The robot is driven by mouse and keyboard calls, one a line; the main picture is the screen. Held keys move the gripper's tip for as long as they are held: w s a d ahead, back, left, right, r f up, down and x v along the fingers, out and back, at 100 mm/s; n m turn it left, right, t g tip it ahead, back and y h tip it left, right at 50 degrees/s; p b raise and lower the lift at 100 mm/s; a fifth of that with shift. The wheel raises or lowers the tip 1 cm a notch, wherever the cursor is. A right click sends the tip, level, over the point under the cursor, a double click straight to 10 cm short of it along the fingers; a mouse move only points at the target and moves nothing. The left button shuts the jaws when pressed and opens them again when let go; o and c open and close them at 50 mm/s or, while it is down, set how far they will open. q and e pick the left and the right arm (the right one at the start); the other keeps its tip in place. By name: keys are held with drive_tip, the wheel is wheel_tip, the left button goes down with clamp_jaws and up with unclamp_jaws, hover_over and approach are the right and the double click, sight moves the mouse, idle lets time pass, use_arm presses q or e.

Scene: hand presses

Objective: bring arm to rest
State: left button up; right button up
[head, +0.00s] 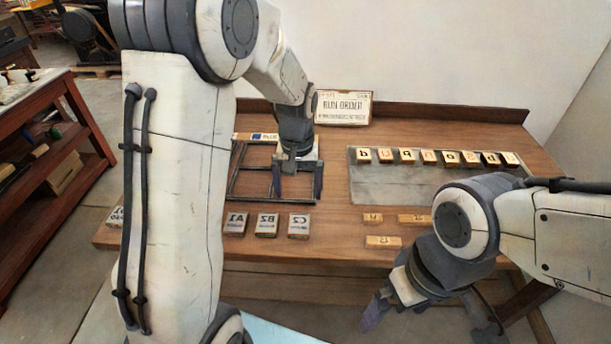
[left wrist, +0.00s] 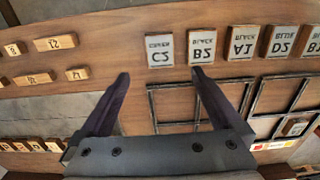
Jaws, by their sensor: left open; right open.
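My left gripper (head: 297,178) hangs over the right part of a dark divided frame (head: 255,198) on the wooden table. In the left wrist view its two fingers (left wrist: 160,76) are spread with nothing between them. My right gripper (head: 432,318) is low in front of the table's front edge, its fingers apart and empty. Labelled blocks A1 (head: 236,222), B2 (head: 266,224) and C2 (head: 299,225) lie in a row in front of the frame. The left wrist view also shows block D2 (left wrist: 281,41). My left arm hides part of the frame and row.
A grey tray (head: 375,190) with a row of letter blocks (head: 407,156) lies at the right. Several small wooden blocks (head: 383,241) lie in front of it. A sign (head: 343,107) stands at the back. A red-brown shelf (head: 60,150) stands at the left.

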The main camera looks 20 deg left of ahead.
sight(299, 224)
use_arm(q)
wheel_tip(299, 224, down, 13)
drive_tip(key=shift+s+r, duration=0.1)
drive_tip(key=shift+r, duration=0.05)
wheel_tip(299, 224, up, 3)
drive_tip(key=shift+f, duration=0.15)
drive_tip(key=shift+r, duration=0.6)
drive_tip(key=shift+f, duration=0.1)
